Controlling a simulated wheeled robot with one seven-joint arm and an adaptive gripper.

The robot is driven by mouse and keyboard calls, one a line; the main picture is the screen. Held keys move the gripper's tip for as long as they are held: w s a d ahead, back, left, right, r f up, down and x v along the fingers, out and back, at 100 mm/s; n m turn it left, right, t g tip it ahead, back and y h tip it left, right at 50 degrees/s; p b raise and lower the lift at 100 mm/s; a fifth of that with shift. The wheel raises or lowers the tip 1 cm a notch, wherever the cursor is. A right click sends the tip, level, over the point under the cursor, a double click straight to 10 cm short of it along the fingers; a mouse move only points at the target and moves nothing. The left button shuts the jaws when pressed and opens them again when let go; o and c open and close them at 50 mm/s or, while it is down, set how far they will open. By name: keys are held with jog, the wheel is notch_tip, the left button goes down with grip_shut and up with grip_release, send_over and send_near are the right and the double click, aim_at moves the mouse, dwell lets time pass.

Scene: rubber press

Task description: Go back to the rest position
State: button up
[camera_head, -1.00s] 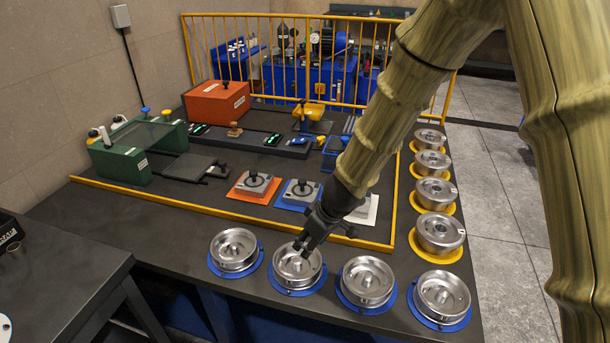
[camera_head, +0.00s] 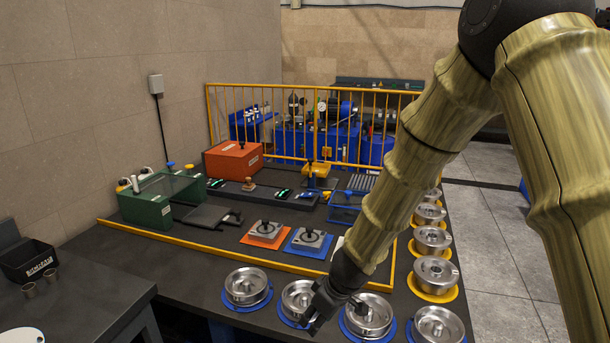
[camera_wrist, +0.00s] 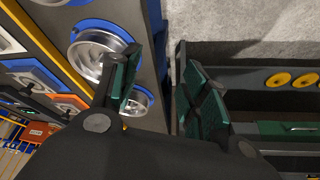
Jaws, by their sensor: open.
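My gripper (camera_head: 322,304) hangs at the front of the dark table, in front of the row of silver dishes on blue discs. In the head view it overlaps part of the second dish (camera_head: 297,297) and stands close to the third dish (camera_head: 369,313). In the wrist view my gripper (camera_wrist: 160,95) shows its two green-padded fingers spread apart, with nothing between them. A silver dish (camera_wrist: 90,58) on a blue disc lies beyond the left finger in that view. My arm hides part of the right side of the table.
Silver pots on yellow discs (camera_head: 433,274) line the right edge. An orange plate (camera_head: 265,235) and a blue plate (camera_head: 308,241) bear grey blocks with knobs. A green fixture (camera_head: 150,205), a red box (camera_head: 233,159) and a yellow fence (camera_head: 240,95) stand behind. A black bin (camera_head: 32,262) is at left.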

jog(key=s+d+f+m+g+h, duration=0.1)
jog(key=s+d+f+m+h, duration=0.1)
jog(key=s+d+f, duration=0.6)
jog(key=s+d+f+m+g+h, duration=0.1)
jog(key=s+d+f+m, duration=0.2)
jog(key=s+d+f, duration=0.5)
jog(key=s+d+f+m, duration=0.1)
jog(key=s+f+m, duration=0.1)
jog(key=s+f, duration=0.4)
jog(key=s+d+f+m, duration=0.2)
jog(key=s+f, duration=0.4)
jog(key=s, duration=0.7)
jog(key=shift+d+f+m+g, duration=0.25)
jog(key=shift+m+g, duration=0.15)
jog(key=shift+m, duration=0.2)
